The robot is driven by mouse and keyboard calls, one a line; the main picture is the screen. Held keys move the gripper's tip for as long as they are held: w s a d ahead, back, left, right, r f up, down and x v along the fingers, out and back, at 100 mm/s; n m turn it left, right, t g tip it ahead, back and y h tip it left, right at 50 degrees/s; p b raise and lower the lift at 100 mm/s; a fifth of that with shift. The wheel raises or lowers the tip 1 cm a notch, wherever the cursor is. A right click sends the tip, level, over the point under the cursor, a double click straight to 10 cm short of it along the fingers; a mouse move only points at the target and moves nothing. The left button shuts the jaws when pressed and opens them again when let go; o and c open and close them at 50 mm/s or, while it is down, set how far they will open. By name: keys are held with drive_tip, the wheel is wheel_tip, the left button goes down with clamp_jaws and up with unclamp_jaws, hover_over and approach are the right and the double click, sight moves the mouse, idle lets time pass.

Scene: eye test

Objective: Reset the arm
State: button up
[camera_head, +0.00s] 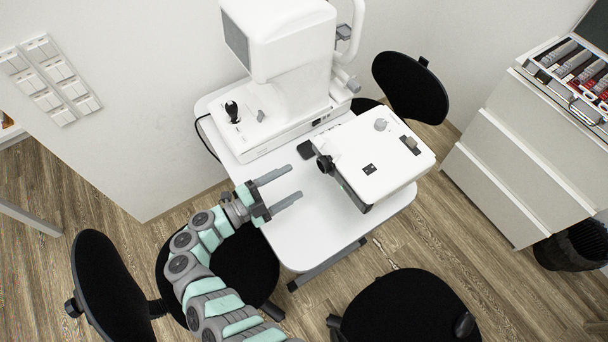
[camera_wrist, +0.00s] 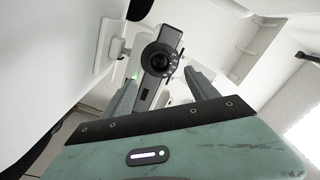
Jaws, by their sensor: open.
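My gripper (camera_head: 282,188) is at the end of my grey and mint-green arm in the head view. It is open and empty, with its two grey fingers apart, over the left part of the white table (camera_head: 293,233). The fingers point right, toward a white box-shaped device (camera_head: 385,160) with a dark round lens on its left side. In the wrist view my gripper's fingers (camera_wrist: 160,90) stand to either side of the dark lens unit (camera_wrist: 161,62). They look apart from it.
A tall white eye-test machine (camera_head: 285,60) with a joystick stands at the table's back. Black chairs (camera_head: 395,308) surround the table. A white drawer cabinet (camera_head: 520,160) stands at the right, with a black bin (camera_head: 572,245) by it. Wall switches (camera_head: 50,78) are at upper left.

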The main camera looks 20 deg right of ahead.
drive_tip(key=shift+v, duration=1.15)
